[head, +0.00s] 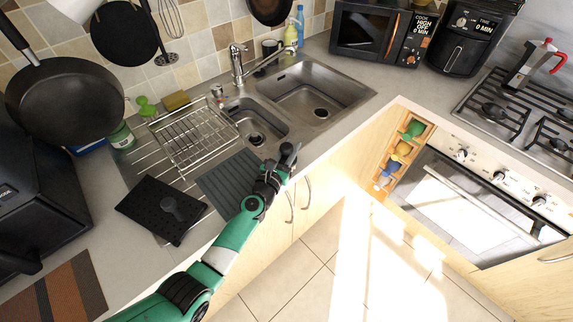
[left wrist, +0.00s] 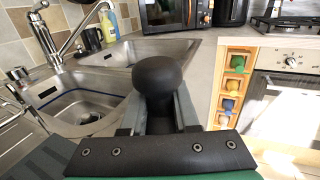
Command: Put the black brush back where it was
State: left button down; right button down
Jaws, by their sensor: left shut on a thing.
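My left gripper (head: 279,166) is shut on the black brush (head: 289,152), held at the front edge of the counter by the small sink basin. In the left wrist view, the brush (left wrist: 158,77) shows a rounded black end rising between the two fingers (left wrist: 160,112). Its lower part is hidden by the gripper. I cannot see any bristles. My right gripper is not in view.
A black mat (head: 150,222) with a dark knob-like thing (head: 173,208) lies left of my arm. A wire rack (head: 190,140) stands on the drainer, beside a grey ribbed mat (head: 222,184). A green scrubber (head: 146,107) and sponge (head: 176,100) sit behind. The large basin (head: 305,92) looks empty.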

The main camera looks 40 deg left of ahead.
pick_arm(q)
jog(key=shift+f, duration=0.25)
jog(key=c, duration=0.6)
grip_release()
jog(key=shift+o, duration=0.3)
jog(key=shift+o, duration=1.4)
jog(key=shift+s, duration=0.1)
